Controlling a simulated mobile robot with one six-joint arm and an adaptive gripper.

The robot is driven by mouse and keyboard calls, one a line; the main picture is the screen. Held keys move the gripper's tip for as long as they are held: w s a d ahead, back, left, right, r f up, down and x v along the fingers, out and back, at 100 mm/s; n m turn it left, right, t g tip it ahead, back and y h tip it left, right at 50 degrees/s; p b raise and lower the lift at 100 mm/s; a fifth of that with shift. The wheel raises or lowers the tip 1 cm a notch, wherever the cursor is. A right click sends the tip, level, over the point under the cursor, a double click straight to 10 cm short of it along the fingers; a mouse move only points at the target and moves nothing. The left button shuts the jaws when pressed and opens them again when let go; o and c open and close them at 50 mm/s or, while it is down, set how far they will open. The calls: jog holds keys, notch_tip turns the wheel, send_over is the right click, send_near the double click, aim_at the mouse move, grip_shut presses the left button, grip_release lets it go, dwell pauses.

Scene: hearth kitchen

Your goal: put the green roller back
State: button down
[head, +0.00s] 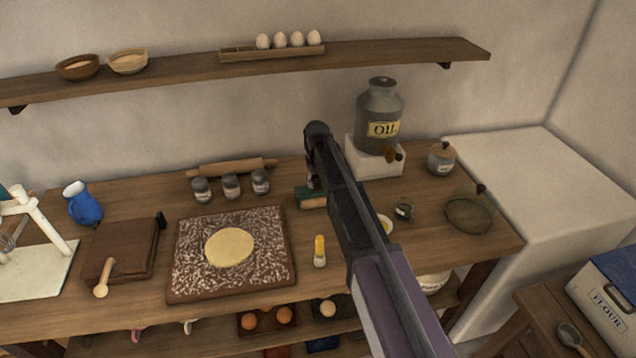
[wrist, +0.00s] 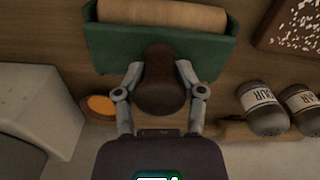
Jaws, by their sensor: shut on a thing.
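The green roller has a green frame (head: 304,191), a pale wooden cylinder (wrist: 165,13) and a dark brown handle (wrist: 160,80). My gripper (wrist: 158,88) is shut on the handle, with one finger on each side of it. In the head view, my gripper (head: 314,180) and the roller are at the back middle of the table, between the jars and the oil can's white block. My arm hides part of them there. I cannot tell whether the roller touches the table or is held just above it.
Several grey jars (head: 231,186) stand to the left, with a rolling pin (head: 232,167) behind them. The oil can (head: 380,112) stands on a white block (head: 359,158) at right. A floured board (head: 188,272) with dough (head: 229,248) lies front left. An orange disc (wrist: 98,105) shows in the wrist view.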

jog(key=shift+s+f, duration=0.1)
jog(key=shift+f, duration=0.05)
jog(key=shift+f+b, duration=0.2)
jog(key=shift+b, duration=0.2)
jog(key=c, duration=0.6)
grip_release()
jog(key=o, duration=0.4)
jog(key=shift+f, duration=0.2)
jog(key=shift+r, duration=0.15)
jog(key=shift+r, duration=0.1)
notch_tip(320, 180, up, 13)
jog(key=p, duration=1.3)
